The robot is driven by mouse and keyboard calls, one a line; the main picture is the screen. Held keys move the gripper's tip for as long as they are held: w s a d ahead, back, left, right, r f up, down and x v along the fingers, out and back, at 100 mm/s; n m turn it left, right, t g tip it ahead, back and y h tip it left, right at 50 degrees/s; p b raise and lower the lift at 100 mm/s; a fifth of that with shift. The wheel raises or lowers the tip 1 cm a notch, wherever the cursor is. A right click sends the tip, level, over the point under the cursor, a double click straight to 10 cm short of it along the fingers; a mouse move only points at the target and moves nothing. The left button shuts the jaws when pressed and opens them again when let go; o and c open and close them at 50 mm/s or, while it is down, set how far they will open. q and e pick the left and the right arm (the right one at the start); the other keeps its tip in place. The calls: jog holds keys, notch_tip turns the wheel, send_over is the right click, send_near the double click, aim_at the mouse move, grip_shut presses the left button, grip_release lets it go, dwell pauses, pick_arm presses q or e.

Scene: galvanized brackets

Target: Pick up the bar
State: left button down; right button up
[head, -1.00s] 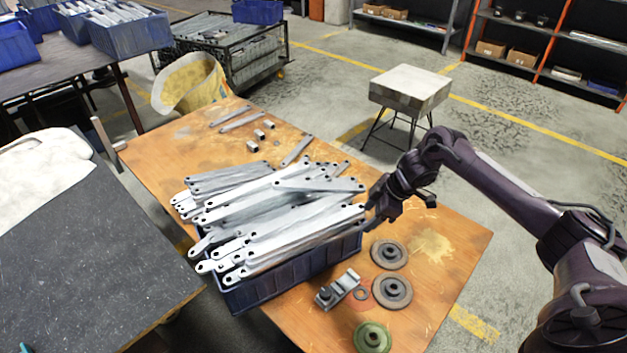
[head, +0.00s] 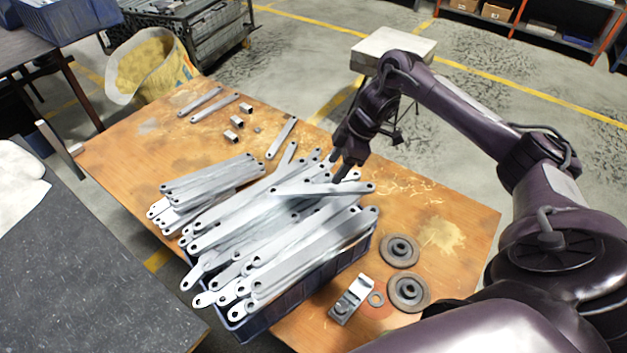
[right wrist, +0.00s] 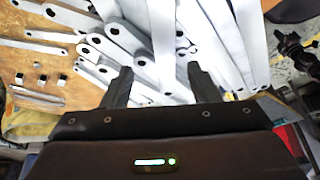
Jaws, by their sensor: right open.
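Many galvanized grey bars with end holes lie piled in a blue crate (head: 300,300) on the wooden table. One bar (head: 322,188) lies crosswise on top of the pile, near the right gripper. My right gripper (head: 345,172) hangs at the far right side of the pile, pointing down at the end of the bars. In the right wrist view its two fingers (right wrist: 160,82) are apart, with a bar (right wrist: 162,40) running between them in the picture. I cannot tell whether they touch it. My left gripper is not in view.
Loose bars (head: 215,108) and small metal blocks (head: 233,134) lie at the table's far left. Round discs (head: 399,250) and a clamp-like metal part (head: 351,300) lie right of the crate. A stool (head: 394,45) stands behind the table. The table's right end is mostly bare.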

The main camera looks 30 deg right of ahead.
aim_at(323, 188)
jog(key=shift+s+a+f, duration=0.1)
jog(key=shift+a+f, duration=0.15)
jog(key=shift+f, duration=0.25)
jog(key=shift+s+a+f, duration=0.1)
jog(key=shift+a+f, duration=0.15)
jog(key=shift+f, duration=0.25)
jog(key=x, duration=0.4)
jog(key=shift+w+a+f, duration=0.15)
jog(key=shift+a+f, duration=0.05)
jog(key=shift+f, duration=0.1)
jog(key=shift+c, duration=0.4)
jog(key=shift+r, duration=0.1)
grip_shut()
